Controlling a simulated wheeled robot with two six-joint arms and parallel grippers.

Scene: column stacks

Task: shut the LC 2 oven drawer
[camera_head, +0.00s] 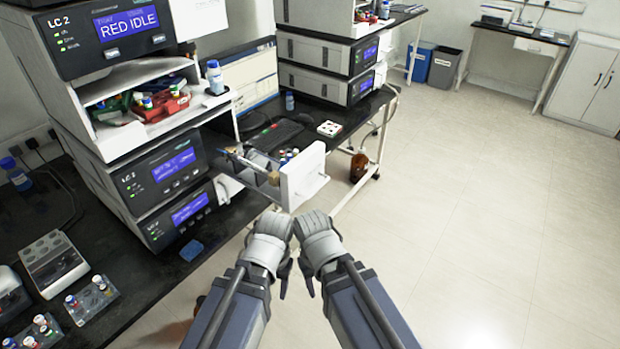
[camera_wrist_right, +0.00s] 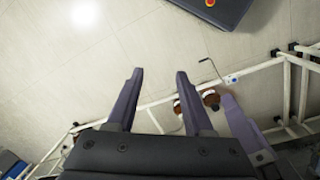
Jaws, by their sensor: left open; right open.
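The drawer (camera_head: 303,178) stands pulled out beside the LC 2 stack (camera_head: 160,175), with its white front panel facing the floor side. It holds small vials and a thin rod-like item. My left gripper (camera_head: 284,284) is in front of and below the drawer front in the head view, apart from it, with its fingers pointing down. My right gripper (camera_head: 307,283) is just right of it. In the right wrist view, the right gripper (camera_wrist_right: 158,88) has its two fingers well apart with nothing between them. The left fingertips are partly hidden.
A black bench (camera_head: 140,285) with vial racks and a small instrument (camera_head: 55,262) lies on the left. A keyboard (camera_head: 275,135) and monitor (camera_head: 250,78) are behind the drawer. A brown bottle (camera_head: 358,167) stands below the bench. The floor (camera_head: 480,220) on the right is clear.

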